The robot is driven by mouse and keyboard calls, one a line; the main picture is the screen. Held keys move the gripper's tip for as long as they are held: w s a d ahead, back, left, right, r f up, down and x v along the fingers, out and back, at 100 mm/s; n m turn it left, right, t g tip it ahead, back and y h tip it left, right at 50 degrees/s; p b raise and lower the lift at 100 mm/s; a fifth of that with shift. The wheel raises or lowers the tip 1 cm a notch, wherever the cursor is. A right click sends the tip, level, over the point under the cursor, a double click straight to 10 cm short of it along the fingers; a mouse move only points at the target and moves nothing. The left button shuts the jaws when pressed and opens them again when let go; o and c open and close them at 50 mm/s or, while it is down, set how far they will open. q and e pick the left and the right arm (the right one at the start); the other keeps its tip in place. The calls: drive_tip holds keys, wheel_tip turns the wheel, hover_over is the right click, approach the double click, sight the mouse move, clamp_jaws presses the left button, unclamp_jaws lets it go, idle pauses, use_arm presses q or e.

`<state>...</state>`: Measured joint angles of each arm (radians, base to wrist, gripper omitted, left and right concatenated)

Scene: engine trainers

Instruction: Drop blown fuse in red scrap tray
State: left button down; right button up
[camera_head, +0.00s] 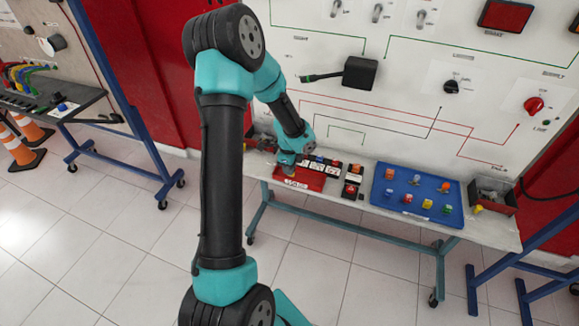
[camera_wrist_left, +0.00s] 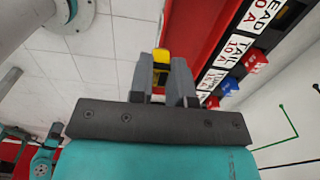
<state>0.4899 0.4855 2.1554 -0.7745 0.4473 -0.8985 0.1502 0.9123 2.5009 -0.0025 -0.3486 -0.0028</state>
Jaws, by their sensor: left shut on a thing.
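My left gripper (camera_head: 287,168) is at the red scrap tray (camera_head: 312,183) on the bench, over its left part. In the left wrist view my left gripper (camera_wrist_left: 161,62) is shut on a small yellow fuse (camera_wrist_left: 160,56), gripped between the grey fingertips. The red tray (camera_wrist_left: 200,22) shows behind and to the right of the fuse there, with floor tiles to the left. The fuse overlaps the tray's edge in that view; its height above the tray is hard to tell. The fuse cannot be made out in the head view. My right gripper is not in view.
A labelled fuse strip (camera_wrist_left: 233,55) with red and blue fuses stands beside the tray. A blue tray (camera_head: 400,207) with several coloured fuses lies further right, then a dark bin (camera_head: 497,200). The white panel (camera_head: 400,120) rises behind the bench.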

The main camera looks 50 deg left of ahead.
use_arm(q)
drive_tip(key=shift+r, duration=0.2)
drive_tip(key=shift+r, duration=2.8)
